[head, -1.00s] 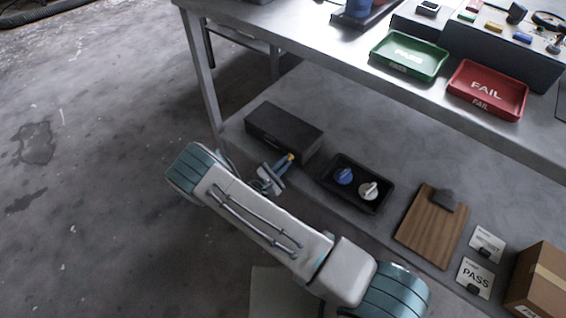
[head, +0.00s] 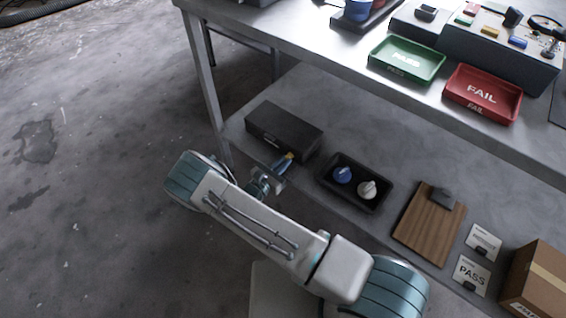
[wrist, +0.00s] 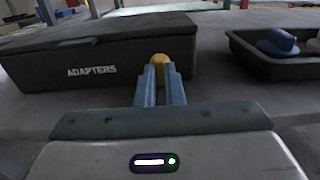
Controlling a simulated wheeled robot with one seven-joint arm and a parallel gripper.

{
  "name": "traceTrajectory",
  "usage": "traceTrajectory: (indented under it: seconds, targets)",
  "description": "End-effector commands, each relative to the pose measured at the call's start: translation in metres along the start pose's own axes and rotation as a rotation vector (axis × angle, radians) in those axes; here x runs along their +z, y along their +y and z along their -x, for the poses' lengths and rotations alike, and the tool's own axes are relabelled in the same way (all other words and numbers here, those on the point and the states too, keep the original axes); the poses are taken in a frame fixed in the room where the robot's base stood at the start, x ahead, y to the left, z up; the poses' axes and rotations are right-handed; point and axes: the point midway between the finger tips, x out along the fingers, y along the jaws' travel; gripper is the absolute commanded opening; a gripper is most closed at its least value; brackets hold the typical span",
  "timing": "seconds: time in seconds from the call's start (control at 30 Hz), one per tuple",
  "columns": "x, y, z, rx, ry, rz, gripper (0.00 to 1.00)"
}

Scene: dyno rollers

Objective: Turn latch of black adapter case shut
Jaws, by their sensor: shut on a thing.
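The black adapter case (head: 284,130) sits on the lower shelf with its lid down. Its front wall, marked ADAPTERS, faces me in the wrist view (wrist: 100,73). A yellow latch (wrist: 160,60) is on the case front, right of the lettering. My gripper (wrist: 160,80) is at the case front with its two blue fingers close together, shut on the latch. In the head view, my gripper (head: 287,158) reaches the case's front side near its right end. The fingers partly hide the latch, so its exact angle is hard to tell.
A black tray (head: 325,180) with a blue knob and a white knob stands just right of the case. A clipboard (head: 415,235), cards and a cardboard box (head: 540,285) lie further right. The upper table (head: 300,48) overhangs the shelf.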

Motion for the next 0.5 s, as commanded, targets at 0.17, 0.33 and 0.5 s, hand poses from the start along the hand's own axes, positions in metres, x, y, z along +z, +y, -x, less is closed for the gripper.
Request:
traceTrajectory:
  seconds: [0.17,0.33,0.5]
  targets:
    - [-0.0008,-0.0006,0.0004,0.0,0.001,0.016,0.0]
    - [-0.0009,-0.0006,0.0004,0.0,0.001,0.017,0.0]
    - [-0.0009,-0.0007,0.0004,0.0,0.001,0.017,0.11]
